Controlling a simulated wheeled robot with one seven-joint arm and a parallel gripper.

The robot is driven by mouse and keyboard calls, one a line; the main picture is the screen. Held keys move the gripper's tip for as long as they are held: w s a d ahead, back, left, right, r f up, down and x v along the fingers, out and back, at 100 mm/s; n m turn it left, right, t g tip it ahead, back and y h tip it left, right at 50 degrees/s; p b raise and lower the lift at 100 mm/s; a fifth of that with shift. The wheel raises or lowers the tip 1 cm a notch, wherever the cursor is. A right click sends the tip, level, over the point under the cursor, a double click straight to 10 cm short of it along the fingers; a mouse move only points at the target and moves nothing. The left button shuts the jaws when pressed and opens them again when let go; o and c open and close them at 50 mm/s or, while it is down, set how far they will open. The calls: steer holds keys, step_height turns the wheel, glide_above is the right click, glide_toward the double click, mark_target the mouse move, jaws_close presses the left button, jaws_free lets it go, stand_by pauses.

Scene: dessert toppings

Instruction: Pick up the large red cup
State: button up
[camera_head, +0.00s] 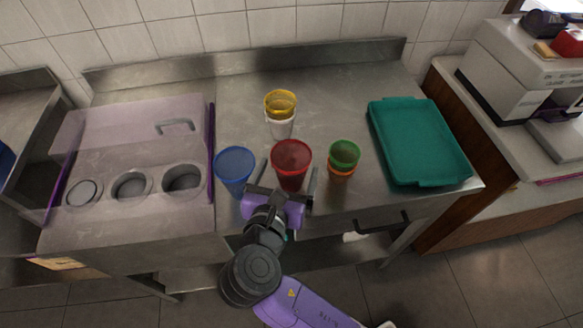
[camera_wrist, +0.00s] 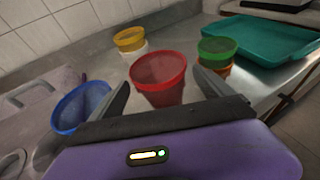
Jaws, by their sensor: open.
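The large red cup (camera_head: 291,166) stands upright near the front edge of the steel table, in the middle of the head view. It also shows ahead of my gripper in the wrist view (camera_wrist: 160,80). My gripper (camera_head: 288,172) is open, with one finger on the left of the red cup and the other on its right. The red cup stands between or just beyond the fingertips; whether they touch it I cannot tell. Nothing is held. The lower front of the red cup is partly hidden by my gripper.
A blue cup (camera_head: 235,170) stands close by the left finger. A green cup (camera_head: 344,153) stacked on an orange one is to the right. A yellow cup on a clear or white one (camera_head: 281,110) stands behind. A teal tray (camera_head: 465,166) lies at right. A bin counter (camera_head: 130,215) is left.

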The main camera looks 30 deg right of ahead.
mark_target(295, 149)
steer(key=shift+p+x, duration=0.3)
steer(key=shift+x, duration=2.05)
steer(key=shift+a+r, duration=0.1)
steer(key=shift+r, duration=0.1)
steer(key=c, duration=1.5)
steer(key=shift+r, duration=0.1)
